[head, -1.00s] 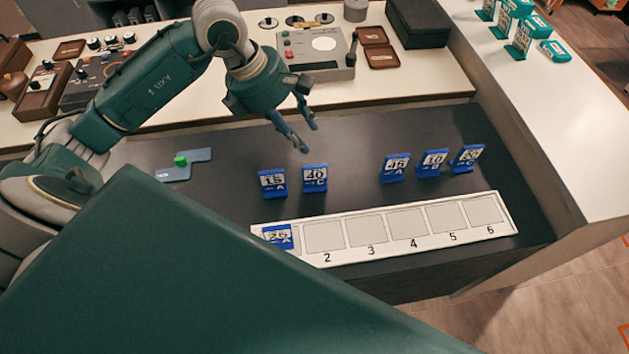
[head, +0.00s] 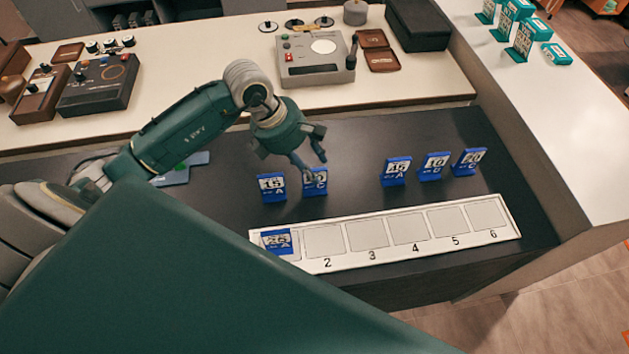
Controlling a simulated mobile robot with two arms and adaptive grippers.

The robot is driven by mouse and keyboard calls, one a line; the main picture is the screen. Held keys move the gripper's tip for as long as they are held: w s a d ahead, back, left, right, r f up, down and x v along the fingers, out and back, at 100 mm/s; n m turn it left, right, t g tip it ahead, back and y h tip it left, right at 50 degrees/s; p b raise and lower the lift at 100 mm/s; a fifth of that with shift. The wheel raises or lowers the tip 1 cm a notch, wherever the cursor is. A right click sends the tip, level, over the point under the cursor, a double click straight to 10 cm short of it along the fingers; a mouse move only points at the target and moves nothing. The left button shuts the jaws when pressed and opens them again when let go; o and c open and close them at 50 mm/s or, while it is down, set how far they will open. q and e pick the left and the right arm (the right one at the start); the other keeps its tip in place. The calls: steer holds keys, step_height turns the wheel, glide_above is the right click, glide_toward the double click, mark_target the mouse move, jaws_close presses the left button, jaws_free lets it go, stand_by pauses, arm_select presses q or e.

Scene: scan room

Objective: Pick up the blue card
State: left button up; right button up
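Several blue cards with white number labels stand on the dark table. The "15 A" card (head: 272,187) and the "C" card beside it (head: 315,187) are at the left. Three more stand at the right: an "A" card (head: 396,172), a "10" card (head: 434,167) and a "C" card (head: 468,163). A "25 A" card (head: 277,243) lies in slot 1 of the white numbered strip (head: 326,264). My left gripper (head: 313,165) is open, its fingers apart just above and partly over the left "C" card's top. Contact cannot be told. My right gripper is not in view.
Slots 2 to 6 of the strip are empty. A grey device (head: 316,70) and a black box (head: 418,24) stand on the back counter. Teal cards (head: 520,41) stand on the right counter. A blue-grey piece (head: 186,168) lies partly behind my arm.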

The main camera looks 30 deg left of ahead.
mark_target(310, 189)
arm_select(q)
steer(key=shift+x, duration=1.45)
steer(key=shift+s, duration=0.1)
jaws_close()
steer(key=shift+a+r, duration=0.1)
steer(key=shift+r, duration=0.05)
